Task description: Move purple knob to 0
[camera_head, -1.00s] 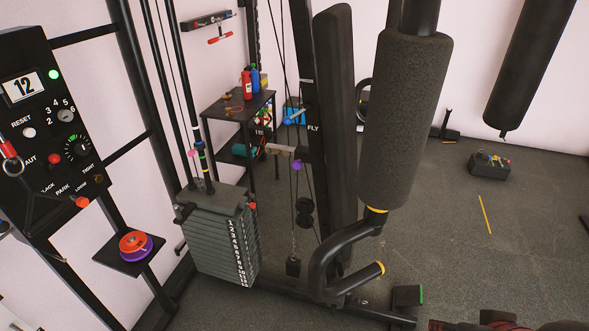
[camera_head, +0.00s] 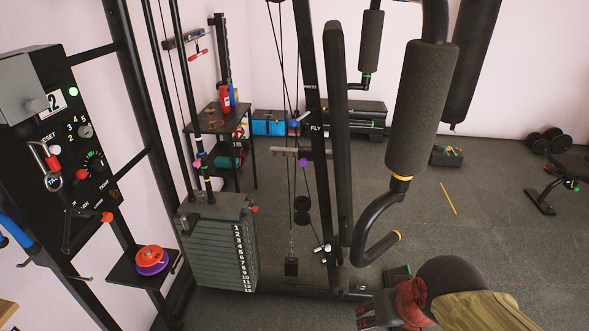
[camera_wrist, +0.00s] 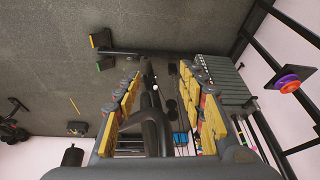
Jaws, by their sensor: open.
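A small round purple knob (camera_head: 303,163) shows in the head view on the dark frame, just below the FLY label. I cannot make out a 0 mark beside it. A second purple round piece (camera_head: 152,268) lies under an orange-red one on the small side shelf. My gripper (camera_wrist: 158,78) is open and empty in the wrist view, with yellow pads on both sides. It points at the machine's frame and is not touching the purple knob. In the head view, a red and black part of my arm's end shows at the bottom right.
A numbered weight stack (camera_head: 222,245) stands left of the frame. A black control panel (camera_head: 65,170) with dials is at the far left. Padded black rollers (camera_head: 420,110) and a bent bar hang in front on the right. Open floor (camera_head: 490,235) lies to the right.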

